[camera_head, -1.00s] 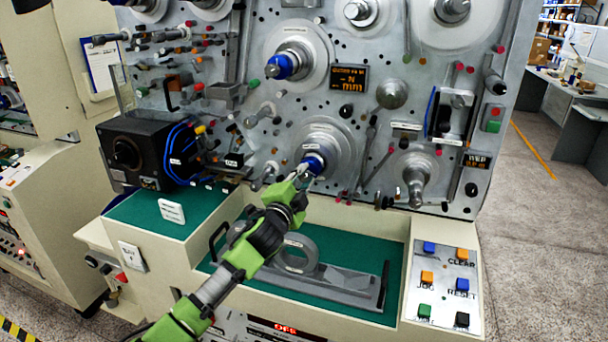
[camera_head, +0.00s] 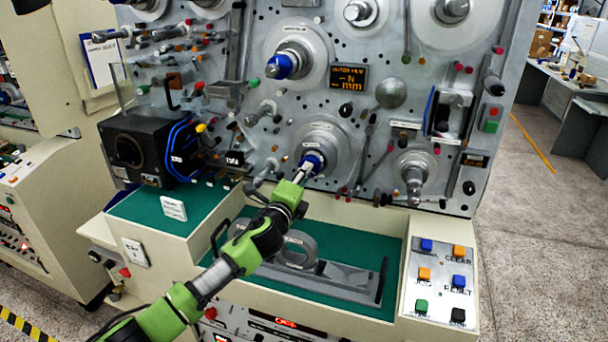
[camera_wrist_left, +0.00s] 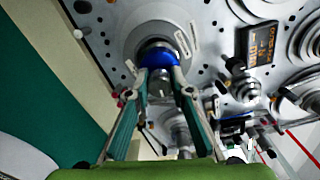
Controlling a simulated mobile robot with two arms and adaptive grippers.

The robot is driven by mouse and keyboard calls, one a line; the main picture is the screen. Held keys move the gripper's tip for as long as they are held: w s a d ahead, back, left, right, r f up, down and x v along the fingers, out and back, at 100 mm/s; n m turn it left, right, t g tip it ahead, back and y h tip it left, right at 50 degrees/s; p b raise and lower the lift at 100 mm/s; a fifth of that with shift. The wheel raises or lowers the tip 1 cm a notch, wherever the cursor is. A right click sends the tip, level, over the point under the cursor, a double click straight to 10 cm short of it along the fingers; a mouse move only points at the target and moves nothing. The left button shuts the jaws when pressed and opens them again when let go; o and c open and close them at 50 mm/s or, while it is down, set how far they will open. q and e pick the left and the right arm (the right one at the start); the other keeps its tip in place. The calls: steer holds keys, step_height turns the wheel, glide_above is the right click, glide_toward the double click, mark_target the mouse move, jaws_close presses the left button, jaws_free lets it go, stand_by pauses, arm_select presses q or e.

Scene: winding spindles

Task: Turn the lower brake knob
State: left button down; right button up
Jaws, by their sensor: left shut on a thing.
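The lower brake knob (camera_head: 314,158) is a blue ring on the hub of the lower grey disc on the machine's front panel. It also shows in the left wrist view (camera_wrist_left: 157,57), in front of the round disc. My left gripper (camera_head: 304,170) reaches it from the lower left. In the left wrist view its two fingers (camera_wrist_left: 161,76) lie on either side of the blue knob, shut on it. The fingers hide part of the knob. A similar upper blue knob (camera_head: 280,66) stands above it, untouched. My right gripper is not in view.
A black box with blue cables (camera_head: 140,149) stands to the left. Spindles and rods jut from the panel around the knob. A button panel (camera_head: 440,285) is at the lower right.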

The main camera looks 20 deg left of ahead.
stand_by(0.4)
arm_select(q)
steer(key=c, duration=1.8)
jaws_free()
steer(key=s, duration=1.2)
steer(key=shift+a, duration=0.25)
steer(key=shift+f, duration=0.15)
